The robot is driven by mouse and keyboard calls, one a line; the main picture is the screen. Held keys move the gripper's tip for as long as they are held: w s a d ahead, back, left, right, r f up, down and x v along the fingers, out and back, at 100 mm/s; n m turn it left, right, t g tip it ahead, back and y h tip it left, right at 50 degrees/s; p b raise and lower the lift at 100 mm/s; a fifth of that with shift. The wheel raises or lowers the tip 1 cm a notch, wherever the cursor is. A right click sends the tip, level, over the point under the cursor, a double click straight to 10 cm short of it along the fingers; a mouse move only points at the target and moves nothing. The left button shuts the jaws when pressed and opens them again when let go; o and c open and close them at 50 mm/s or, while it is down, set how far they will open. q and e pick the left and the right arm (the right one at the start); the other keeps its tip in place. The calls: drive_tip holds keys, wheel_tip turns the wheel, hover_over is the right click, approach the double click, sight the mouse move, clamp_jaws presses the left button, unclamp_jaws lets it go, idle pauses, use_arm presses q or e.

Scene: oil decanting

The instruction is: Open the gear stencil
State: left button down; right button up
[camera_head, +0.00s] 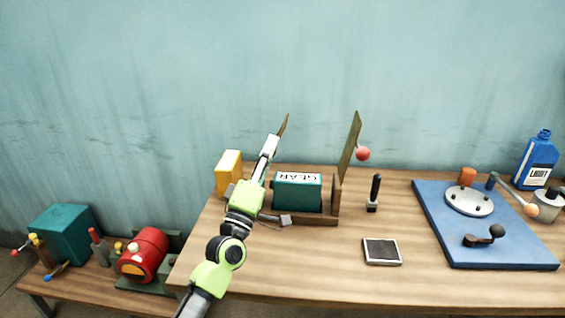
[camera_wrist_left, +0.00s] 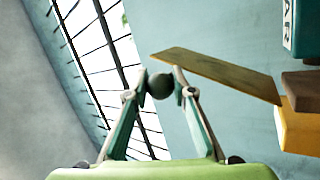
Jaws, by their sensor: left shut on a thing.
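A teal box (camera_head: 298,191) with a white GEAR label sits in a wooden holder (camera_head: 336,196). An olive stencil plate (camera_head: 352,143) with a red ball knob (camera_head: 362,154) stands nearly upright at the holder's right side. Another olive plate (camera_head: 284,124) rises tilted at the left, partly behind my left gripper (camera_head: 277,138). In the left wrist view, this plate (camera_wrist_left: 220,73) slants down to the right toward a brown block, and my left gripper (camera_wrist_left: 161,83) is shut on a dark ball knob (camera_wrist_left: 160,87) at its upper end. My right gripper is out of view.
A yellow block (camera_head: 229,172) stands left of the holder. A black-handled stamp (camera_head: 374,193) and dark pad (camera_head: 381,251) are right of it. A blue board (camera_head: 480,248) with fittings and a blue bottle (camera_head: 538,158) are at the right. The table's front middle is clear.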

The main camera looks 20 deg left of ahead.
use_arm(q)
drive_tip(key=shift+s+a+r+n+y+b, duration=0.1)
drive_tip(key=shift+s+a+r+n+y, duration=0.1)
drive_tip(key=shift+a+n+y, duration=0.8)
drive_tip(key=shift+s+a+r+n+y+b, duration=0.2)
drive_tip(key=shift+a+n+y, duration=0.4)
drive_tip(key=shift+n, duration=0.65)
drive_tip(key=shift+s+a+r+n+y, duration=0.2)
drive_tip(key=shift+a+n+y, duration=0.4)
drive_tip(key=shift+n+y, duration=0.5)
drive_tip(key=c, duration=2)
unclamp_jaws()
drive_tip(key=shift+f, duration=0.1)
drive_tip(key=shift+s, duration=0.1)
drive_tip(key=v, duration=1.2)
drive_tip(key=shift+a, duration=0.15)
